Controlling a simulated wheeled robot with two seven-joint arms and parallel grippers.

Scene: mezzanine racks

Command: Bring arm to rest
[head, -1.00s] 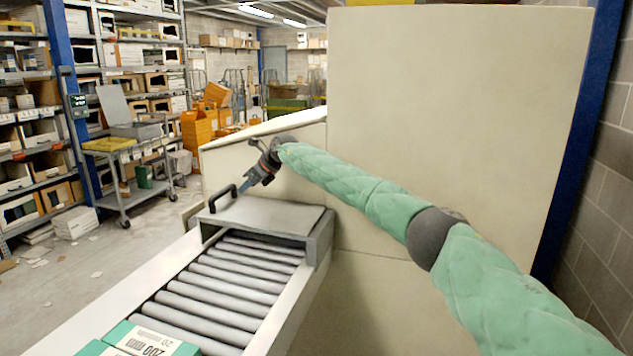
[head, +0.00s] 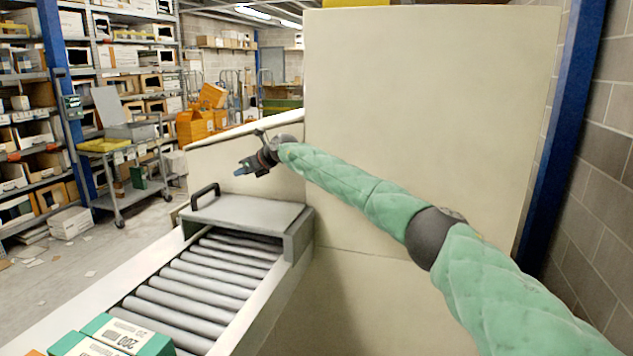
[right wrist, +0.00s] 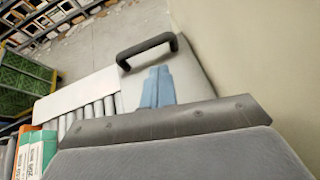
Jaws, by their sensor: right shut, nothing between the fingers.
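My right arm, in a green padded sleeve, reaches in from the lower right of the head view. Its gripper (head: 240,171) is shut and empty, in the air above the grey hood with a black handle (head: 205,194) at the end of the roller conveyor (head: 195,292). In the right wrist view the blue fingertips (right wrist: 158,85) are together, in front of the hood, with the black handle (right wrist: 146,48) beyond them. The gripper looks apart from the handle. My left gripper is not in view.
A tall cream panel (head: 430,130) stands behind my right arm. Green and white boxes (head: 125,336) lie on the conveyor's near end. A grey cart (head: 122,160) and loaded shelves (head: 25,130) stand at the left. A blue post (head: 562,150) and block wall are at the right.

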